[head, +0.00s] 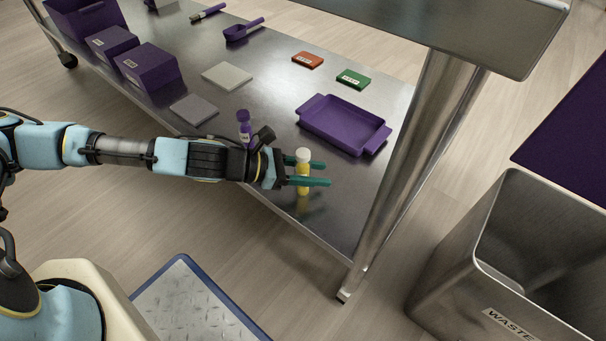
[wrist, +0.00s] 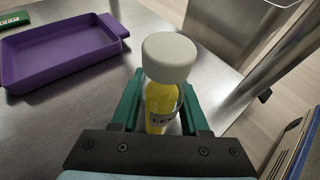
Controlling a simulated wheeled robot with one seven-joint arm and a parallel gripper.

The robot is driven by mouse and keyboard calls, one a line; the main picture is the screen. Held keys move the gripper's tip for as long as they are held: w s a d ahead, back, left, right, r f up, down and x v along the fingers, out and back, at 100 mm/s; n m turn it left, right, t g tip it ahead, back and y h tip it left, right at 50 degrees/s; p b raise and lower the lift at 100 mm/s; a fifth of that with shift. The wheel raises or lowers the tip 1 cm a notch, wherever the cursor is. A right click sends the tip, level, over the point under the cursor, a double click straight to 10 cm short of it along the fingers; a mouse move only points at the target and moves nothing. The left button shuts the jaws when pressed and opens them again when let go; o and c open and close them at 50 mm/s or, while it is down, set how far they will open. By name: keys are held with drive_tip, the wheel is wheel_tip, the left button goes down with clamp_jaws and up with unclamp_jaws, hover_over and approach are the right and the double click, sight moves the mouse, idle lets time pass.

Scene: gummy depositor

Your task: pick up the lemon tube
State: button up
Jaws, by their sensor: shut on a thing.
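The lemon tube (head: 303,171) is a small yellow tube with a white cap, upright at the near edge of the metal shelf in the head view. In the wrist view the lemon tube (wrist: 160,105) stands between the green fingers, with part of a dark-lettered label showing. My gripper (head: 308,174) is shut on the tube, one finger on each side of it; it also shows in the wrist view (wrist: 158,112). I cannot tell whether the tube's base touches the shelf.
A purple tray (head: 344,124) lies behind the gripper. A purple tube (head: 244,127) stands behind my wrist. Red (head: 308,60) and green (head: 353,79) boxes lie farther back. A metal leg (head: 405,175) rises to the right, with a waste bin (head: 440,245) beyond it.

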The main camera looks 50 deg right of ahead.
clamp_jaws()
drive_tip(key=shift+r, duration=0.1)
